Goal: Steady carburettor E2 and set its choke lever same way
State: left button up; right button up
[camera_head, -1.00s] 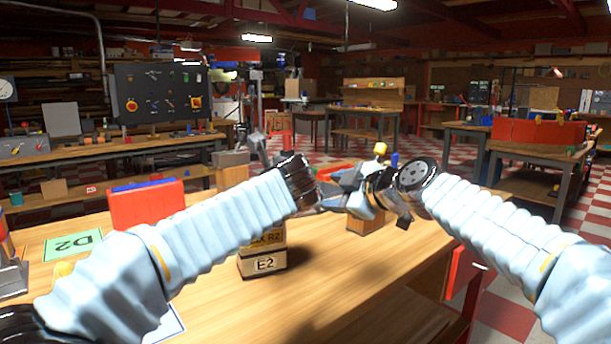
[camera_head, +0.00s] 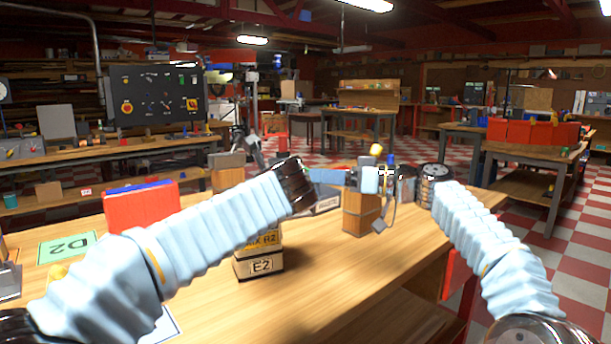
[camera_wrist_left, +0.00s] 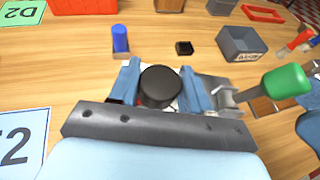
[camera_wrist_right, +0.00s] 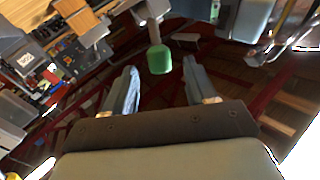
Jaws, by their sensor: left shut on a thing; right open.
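The carburettor shows a round black top (camera_wrist_left: 159,86) in the left wrist view. My left gripper (camera_head: 335,177) is shut on the carburettor, its blue fingers on both sides of the black top. A lever with a green knob (camera_wrist_left: 286,82) lies to the right of it; the knob also shows between the fingertips in the right wrist view (camera_wrist_right: 159,59). My right gripper (camera_head: 408,184) is open, apart from my left one. It does not visibly touch the knob. In the head view my left gripper hides most of the carburettor.
A wooden block (camera_head: 361,212) stands on the bench (camera_head: 330,285) below my grippers. A green D2 card (camera_head: 67,248) and a red bin (camera_head: 143,207) are at the left. A blue cylinder (camera_wrist_left: 120,39) and a grey tray (camera_wrist_left: 241,44) stand beyond.

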jog(key=shift+x, duration=2.4)
grip_shut()
